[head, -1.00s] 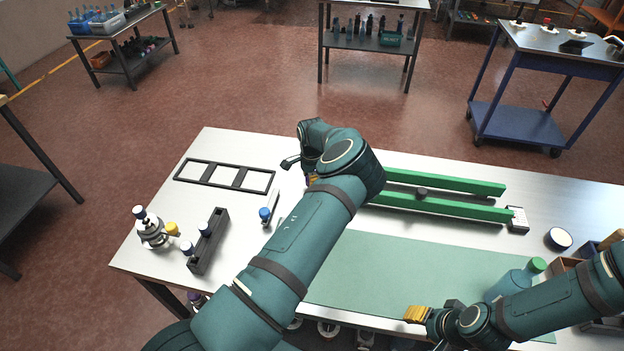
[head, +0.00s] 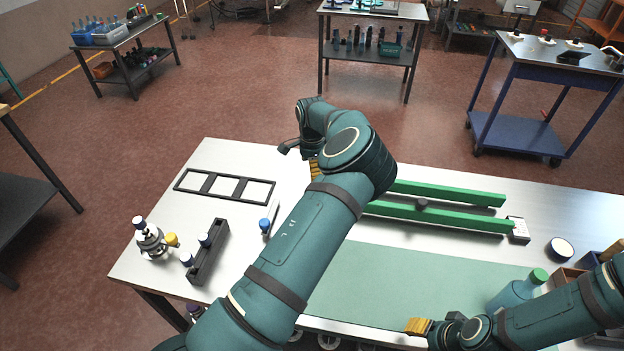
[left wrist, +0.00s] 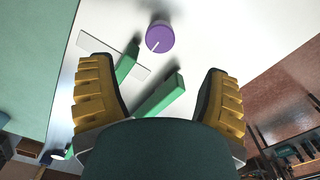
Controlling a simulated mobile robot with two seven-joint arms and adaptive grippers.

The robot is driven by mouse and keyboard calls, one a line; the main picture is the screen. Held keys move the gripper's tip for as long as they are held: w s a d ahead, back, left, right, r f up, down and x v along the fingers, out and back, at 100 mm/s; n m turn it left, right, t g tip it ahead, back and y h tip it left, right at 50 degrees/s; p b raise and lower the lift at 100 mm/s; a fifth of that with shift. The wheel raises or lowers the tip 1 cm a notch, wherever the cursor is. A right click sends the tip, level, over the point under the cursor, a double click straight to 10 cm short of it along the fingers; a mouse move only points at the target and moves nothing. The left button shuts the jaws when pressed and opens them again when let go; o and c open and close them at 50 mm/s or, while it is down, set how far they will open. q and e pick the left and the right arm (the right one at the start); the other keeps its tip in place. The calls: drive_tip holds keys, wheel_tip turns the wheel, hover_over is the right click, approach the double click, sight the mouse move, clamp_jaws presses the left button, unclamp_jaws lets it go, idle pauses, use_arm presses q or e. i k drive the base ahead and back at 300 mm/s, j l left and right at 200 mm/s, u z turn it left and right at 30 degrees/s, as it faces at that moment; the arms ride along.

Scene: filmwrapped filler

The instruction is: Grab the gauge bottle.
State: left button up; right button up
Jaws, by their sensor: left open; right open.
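No label shows which bottle is the gauge bottle. A round purple top with a white line (left wrist: 160,36) stands on the white table beyond my left fingertips; my left arm hides that spot in the head view. My left gripper (left wrist: 160,75) is open, with nothing between its yellow fingers; in the head view only a bit of yellow (head: 314,168) shows behind the arm. A teal bottle with a green cap (head: 512,293) stands at the right, partly behind my right arm. My right gripper (head: 420,326) is at the table's front edge, its fingers seen edge-on.
Green rails (head: 450,193) lie behind a green mat (head: 400,270). A metal flask (head: 151,241) stands near the left edge. The mat is mostly clear.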

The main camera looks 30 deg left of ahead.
sight(517, 291)
drive_tip(key=k, duration=1.5)
